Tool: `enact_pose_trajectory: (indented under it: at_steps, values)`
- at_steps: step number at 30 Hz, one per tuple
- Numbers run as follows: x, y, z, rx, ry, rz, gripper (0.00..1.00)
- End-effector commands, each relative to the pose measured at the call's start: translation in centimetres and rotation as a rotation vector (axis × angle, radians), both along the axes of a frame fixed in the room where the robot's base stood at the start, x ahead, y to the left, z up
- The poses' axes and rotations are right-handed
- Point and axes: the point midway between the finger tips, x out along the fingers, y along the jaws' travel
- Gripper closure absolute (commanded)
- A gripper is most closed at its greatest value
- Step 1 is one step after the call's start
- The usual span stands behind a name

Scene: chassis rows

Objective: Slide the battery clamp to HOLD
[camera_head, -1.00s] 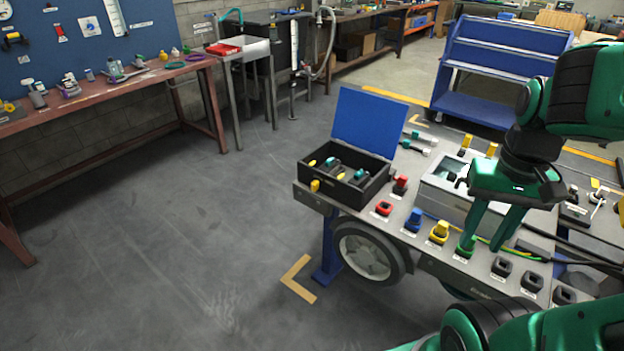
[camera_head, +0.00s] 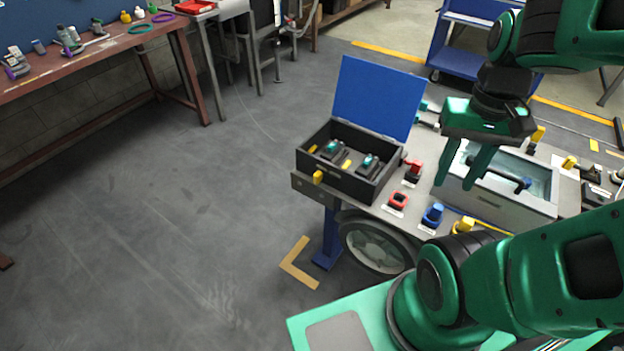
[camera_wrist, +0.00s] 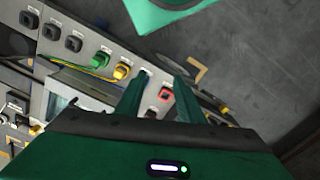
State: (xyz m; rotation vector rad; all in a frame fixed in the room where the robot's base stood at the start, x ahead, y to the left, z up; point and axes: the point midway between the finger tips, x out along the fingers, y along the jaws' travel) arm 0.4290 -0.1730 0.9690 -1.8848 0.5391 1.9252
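My gripper (camera_head: 457,182) is open and empty above the chassis bench, beside a grey box with a clear window (camera_head: 487,200). In the wrist view its two fingers (camera_wrist: 165,75) stand apart, and a red square part (camera_wrist: 163,94) shows between them, lower down. In the head view a red square part (camera_head: 398,200) and a red-topped black part (camera_head: 413,169) lie left of the gripper. A blue connector (camera_head: 433,215) and a yellow connector (camera_head: 463,226) stand in front. I cannot tell which part is the battery clamp; the labels, including any HOLD mark, are unreadable.
A black case (camera_head: 345,184) with a raised blue lid (camera_head: 375,98) stands at the bench's left end, holding several dark parts. A green connector (camera_wrist: 100,60) and black sockets (camera_wrist: 73,43) line the bench edge. Open floor lies to the left.

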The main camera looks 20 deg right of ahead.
Motion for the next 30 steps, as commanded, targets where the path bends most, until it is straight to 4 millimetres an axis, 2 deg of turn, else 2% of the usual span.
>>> enact_pose_trajectory:
  at_steps: [3,5,8,11,12,16,21,30]
  values:
    - [-0.6,0.2,0.5,-0.006,-0.021,0.021,0.66]
    - [0.5,0.4,0.5,-0.020,-0.038,0.060,0.66]
    - [4.5,2.0,0.4,-0.056,-0.092,0.189,0.66]
    - [9.8,5.1,0.0,-0.087,-0.167,0.378,0.66]
    - [11.8,6.8,-0.3,-0.093,-0.191,0.459,0.66]
    - [16.2,11.6,-2.4,-0.098,-0.205,0.672,0.66]
    - [18.3,15.0,-6.5,-0.109,-0.116,0.866,0.66]
    - [18.8,17.6,-14.2,-0.179,0.140,1.154,0.66]
